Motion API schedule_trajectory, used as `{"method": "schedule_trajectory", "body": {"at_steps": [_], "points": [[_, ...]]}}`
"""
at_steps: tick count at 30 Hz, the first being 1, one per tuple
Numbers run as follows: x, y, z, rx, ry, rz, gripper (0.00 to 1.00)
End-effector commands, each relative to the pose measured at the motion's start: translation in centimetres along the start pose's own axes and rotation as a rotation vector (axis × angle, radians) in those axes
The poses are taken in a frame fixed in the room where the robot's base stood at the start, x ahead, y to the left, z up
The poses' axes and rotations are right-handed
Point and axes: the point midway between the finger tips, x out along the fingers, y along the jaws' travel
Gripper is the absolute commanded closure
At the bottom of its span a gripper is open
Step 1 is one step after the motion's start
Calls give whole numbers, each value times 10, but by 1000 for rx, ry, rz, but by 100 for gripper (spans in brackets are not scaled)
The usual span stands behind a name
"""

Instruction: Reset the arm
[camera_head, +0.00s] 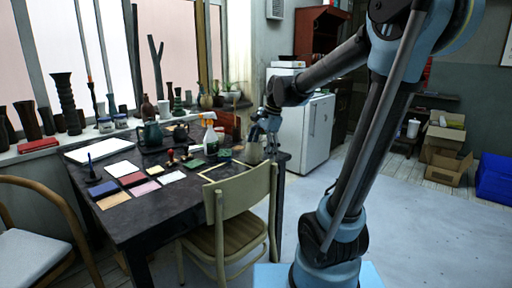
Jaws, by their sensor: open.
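My arm rises from its blue base at the lower right, bends at the top and reaches left over the far right end of the dark table (160,212). My gripper (256,146) points down there and is open. It is small in the view. A pale vessel (253,153) stands right by the fingers. I cannot tell whether they touch it.
A wooden chair (240,205) stands at the table's front. Colored tiles, a spray bottle (210,140) and a dark teapot (150,135) crowd the table. Vases line the windowsill. A white fridge (305,130) stands behind. The floor (430,230) at right is clear; boxes (445,150) lie farther back.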

Motion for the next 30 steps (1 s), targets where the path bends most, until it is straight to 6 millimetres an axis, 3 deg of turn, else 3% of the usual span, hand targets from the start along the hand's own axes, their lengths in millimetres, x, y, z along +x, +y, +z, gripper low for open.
{"method": "schedule_trajectory", "body": {"at_steps": [3, 14, 24, 30], "points": [[-3, 38, -12, -121, 36, -1, 2], [6, 146, -40, -508, 144, 36, 2], [36, 241, -59, -867, 226, 123, 2], [55, 279, -66, -1028, 251, 177, 2]]}}
